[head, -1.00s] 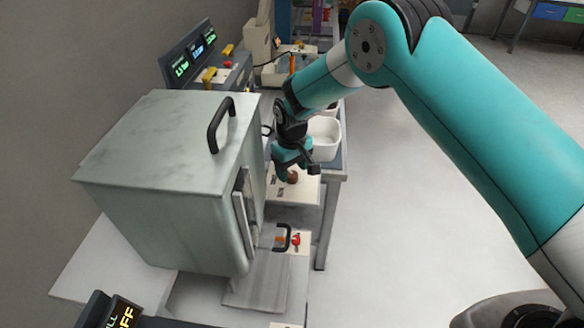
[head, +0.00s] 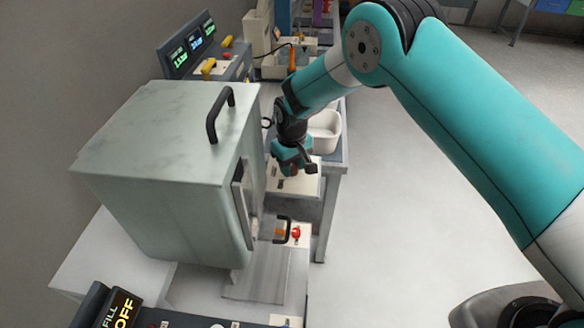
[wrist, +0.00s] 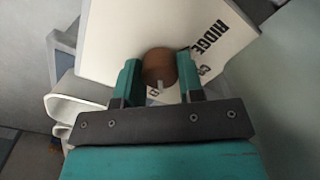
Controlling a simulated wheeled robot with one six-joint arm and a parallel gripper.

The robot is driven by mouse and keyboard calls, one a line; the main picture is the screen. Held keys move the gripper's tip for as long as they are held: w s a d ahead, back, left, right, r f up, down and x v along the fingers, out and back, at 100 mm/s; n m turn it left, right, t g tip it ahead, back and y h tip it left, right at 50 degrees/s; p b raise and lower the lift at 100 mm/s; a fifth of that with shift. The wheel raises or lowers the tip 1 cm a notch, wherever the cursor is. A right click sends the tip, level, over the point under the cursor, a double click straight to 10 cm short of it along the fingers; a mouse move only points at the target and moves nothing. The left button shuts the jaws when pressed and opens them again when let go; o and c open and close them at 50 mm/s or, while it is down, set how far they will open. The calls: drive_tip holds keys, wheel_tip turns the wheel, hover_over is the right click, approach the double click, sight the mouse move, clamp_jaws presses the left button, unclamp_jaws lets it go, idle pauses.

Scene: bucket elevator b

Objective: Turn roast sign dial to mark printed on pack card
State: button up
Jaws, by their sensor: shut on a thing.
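The roast sign dial is a round brown knob (wrist: 158,65) with a pale pointer mark near its lower edge in the wrist view. It sits on a white panel (wrist: 112,42) with black printing; "RIDGE" is legible, and other letters are partly hidden. My gripper (wrist: 160,76) has one finger on each side of the knob and is shut on it. In the head view my gripper (head: 293,160) is over the white panel (head: 306,184), and it mostly hides the dial. I cannot make out the pack card with its printed mark.
A large grey box (head: 165,150) with a black top handle stands close left of my gripper. A white bin (head: 325,131) is just behind it. A red knob (head: 296,233) and a black handle (head: 284,220) are nearer. Open floor lies right.

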drive_tip(key=shift+f+m+b, duration=0.25)
drive_tip(key=shift+m+b, duration=0.05)
drive_tip(key=shift+b, duration=0.05)
drive_tip(key=shift+r, duration=0.25)
drive_tip(key=o, duration=0.9)
drive_tip(key=shift+r, duration=0.15)
wheel_tip(320, 180, up, 17)
drive_tip(key=b, duration=0.4)
drive_tip(key=shift+r+b, duration=0.1)
drive_tip(key=shift+b, duration=0.3)
